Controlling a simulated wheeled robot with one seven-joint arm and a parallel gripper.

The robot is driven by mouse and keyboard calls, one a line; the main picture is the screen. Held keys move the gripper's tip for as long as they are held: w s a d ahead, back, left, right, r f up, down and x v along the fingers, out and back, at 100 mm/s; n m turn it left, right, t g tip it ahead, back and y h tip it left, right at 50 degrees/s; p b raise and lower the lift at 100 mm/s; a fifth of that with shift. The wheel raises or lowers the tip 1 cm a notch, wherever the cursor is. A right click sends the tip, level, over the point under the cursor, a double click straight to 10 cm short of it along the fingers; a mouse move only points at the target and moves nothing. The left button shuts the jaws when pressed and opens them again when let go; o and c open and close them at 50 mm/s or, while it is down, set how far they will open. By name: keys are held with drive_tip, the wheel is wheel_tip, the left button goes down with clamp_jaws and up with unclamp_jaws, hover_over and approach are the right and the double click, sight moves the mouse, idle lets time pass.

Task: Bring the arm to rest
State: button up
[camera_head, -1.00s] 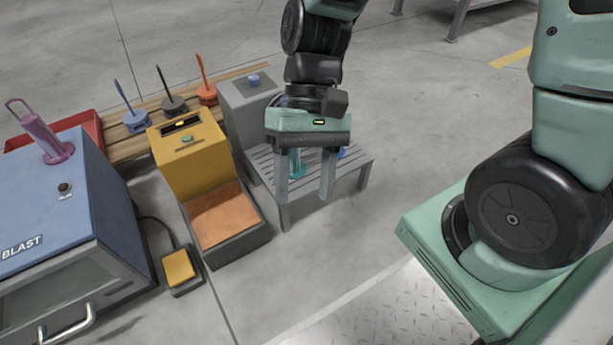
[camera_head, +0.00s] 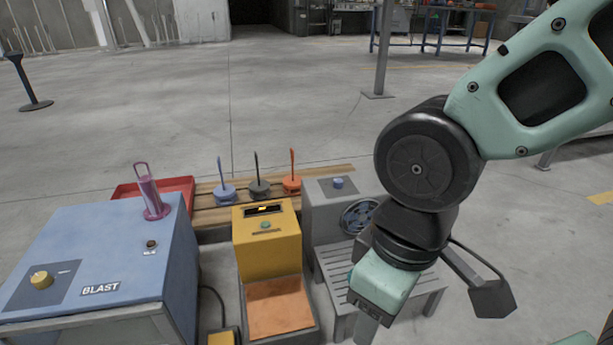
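My gripper (camera_head: 367,328) hangs at the lower right of centre, in front of the grey slatted stand. Its green body is tilted and turned side-on, and only one finger shows clearly near the bottom edge, so its opening is hidden. I see nothing in it. My arm is bent, with its large black joint and green link high on the right. The grey slatted stand (camera_head: 415,301) is partly hidden behind my gripper and wrist.
A blue BLAST cabinet (camera_head: 110,245) carries a pink handled cylinder (camera_head: 151,195). A yellow machine (camera_head: 268,246) and a grey box with a round vent (camera_head: 325,213) stand beside it. Blue, black and orange spiked holders (camera_head: 292,182) sit on a wooden pallet. Open floor lies behind.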

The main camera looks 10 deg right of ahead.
wheel_tip(320, 180, up, 49)
drive_tip(key=p, duration=4.8)
drive_tip(key=shift+r, duration=0.15)
